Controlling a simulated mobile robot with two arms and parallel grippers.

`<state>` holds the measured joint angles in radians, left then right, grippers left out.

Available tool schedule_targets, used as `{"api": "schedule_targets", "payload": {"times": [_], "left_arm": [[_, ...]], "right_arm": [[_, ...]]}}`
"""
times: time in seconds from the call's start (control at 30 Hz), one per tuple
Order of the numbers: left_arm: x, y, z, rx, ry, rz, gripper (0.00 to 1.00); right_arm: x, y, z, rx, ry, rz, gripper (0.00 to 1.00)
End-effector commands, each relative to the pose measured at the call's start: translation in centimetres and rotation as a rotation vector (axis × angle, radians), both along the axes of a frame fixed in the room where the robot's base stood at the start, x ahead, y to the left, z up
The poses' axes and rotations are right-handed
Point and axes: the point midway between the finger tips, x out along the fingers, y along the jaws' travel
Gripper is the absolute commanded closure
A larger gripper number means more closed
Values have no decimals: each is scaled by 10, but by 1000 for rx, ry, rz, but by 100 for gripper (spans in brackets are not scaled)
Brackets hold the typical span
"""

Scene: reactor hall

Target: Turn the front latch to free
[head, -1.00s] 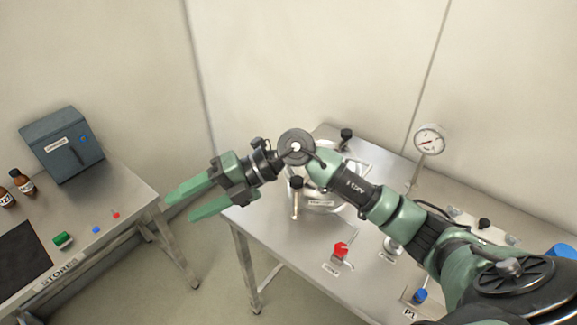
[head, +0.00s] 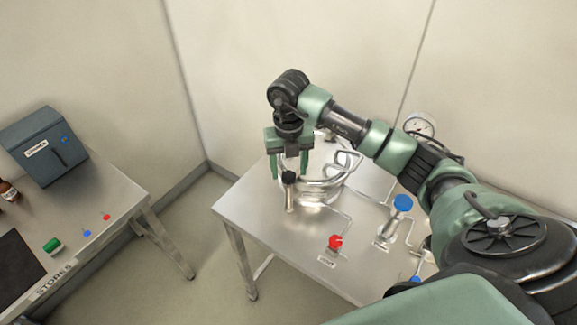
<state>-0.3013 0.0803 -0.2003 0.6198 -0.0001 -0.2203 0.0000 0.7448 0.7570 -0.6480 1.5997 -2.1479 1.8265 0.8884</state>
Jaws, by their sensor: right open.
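The front latch (head: 289,191) is an upright metal post with a black knob on top, at the near left side of the round metal vessel (head: 322,192). My right gripper (head: 289,172) points down with its green fingers apart. The black knob shows between and just below the fingertips. I cannot tell whether the fingers are around the knob or above or behind it, and no contact is clear. The gripper and wrist hide part of the vessel's far side. My left gripper is not in view.
The steel table (head: 250,215) also carries a red-handled valve (head: 335,241), a blue-capped fitting (head: 402,204) and pipework. A gauge (head: 420,125) stands behind my right arm. At left, the stores bench (head: 125,190) holds a dark box (head: 43,147). Floor lies between.

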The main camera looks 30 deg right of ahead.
Motion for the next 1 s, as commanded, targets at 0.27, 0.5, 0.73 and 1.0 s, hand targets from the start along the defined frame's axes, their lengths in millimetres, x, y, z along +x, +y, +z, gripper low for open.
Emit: {"api": "schedule_targets", "payload": {"times": [0.27,0.5,0.73,1.0], "left_arm": [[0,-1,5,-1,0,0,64],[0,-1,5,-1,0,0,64],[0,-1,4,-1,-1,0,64],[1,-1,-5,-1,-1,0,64]], "right_arm": [[0,0,-13,1,-1,2,43],[0,1,-13,1,-2,2,68],[0,1,-13,1,-2,3,100],[0,0,-14,1,-3,61,100]]}}
